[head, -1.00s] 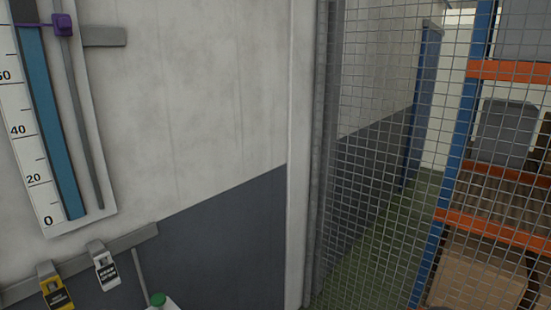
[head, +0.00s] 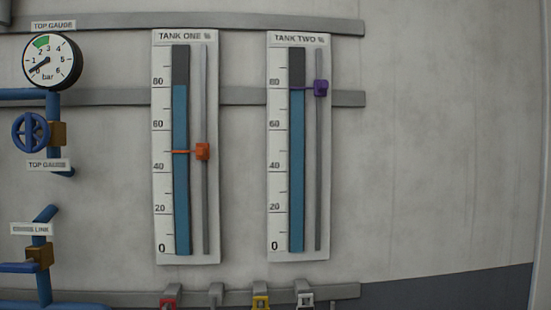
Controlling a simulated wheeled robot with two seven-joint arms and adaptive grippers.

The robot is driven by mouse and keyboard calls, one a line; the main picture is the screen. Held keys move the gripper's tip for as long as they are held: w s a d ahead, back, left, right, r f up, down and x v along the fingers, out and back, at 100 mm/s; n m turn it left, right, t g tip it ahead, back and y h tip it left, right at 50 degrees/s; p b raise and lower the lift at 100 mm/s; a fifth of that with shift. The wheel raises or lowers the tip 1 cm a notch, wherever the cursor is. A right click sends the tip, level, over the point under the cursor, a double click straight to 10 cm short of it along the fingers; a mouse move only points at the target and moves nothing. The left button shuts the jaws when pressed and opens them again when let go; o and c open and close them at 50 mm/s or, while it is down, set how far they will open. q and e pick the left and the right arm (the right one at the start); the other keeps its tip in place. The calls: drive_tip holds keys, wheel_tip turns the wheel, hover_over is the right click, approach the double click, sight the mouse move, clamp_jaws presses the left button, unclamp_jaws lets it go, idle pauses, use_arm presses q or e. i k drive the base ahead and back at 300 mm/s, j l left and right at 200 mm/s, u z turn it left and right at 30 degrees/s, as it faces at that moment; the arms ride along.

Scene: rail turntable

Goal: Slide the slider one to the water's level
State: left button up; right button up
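The tank one gauge (head: 214,240) is a white upright panel on the wall in the head view. Its blue water column (head: 181,205) tops out just under the 80 mark. The orange slider one (head: 203,152) sits on a grey vertical rail (head: 206,215) right of the column. Its thin orange pointer reaches left across the column between 40 and 60, well below the water's top. The tank two gauge (head: 324,235) stands to the right. Its purple slider (head: 320,88) has its pointer about at that water's top. Neither of my grippers is in view.
A round pressure gauge (head: 52,61), a blue handwheel (head: 30,132) and blue pipes (head: 44,288) are on the left. Grey horizontal rails (head: 348,98) run behind the panels. Red (head: 168,303) and yellow (head: 261,302) tagged items sit below. The wall at right is bare.

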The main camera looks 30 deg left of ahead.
sight(202, 150)
drive_tip(key=u, duration=0.95)
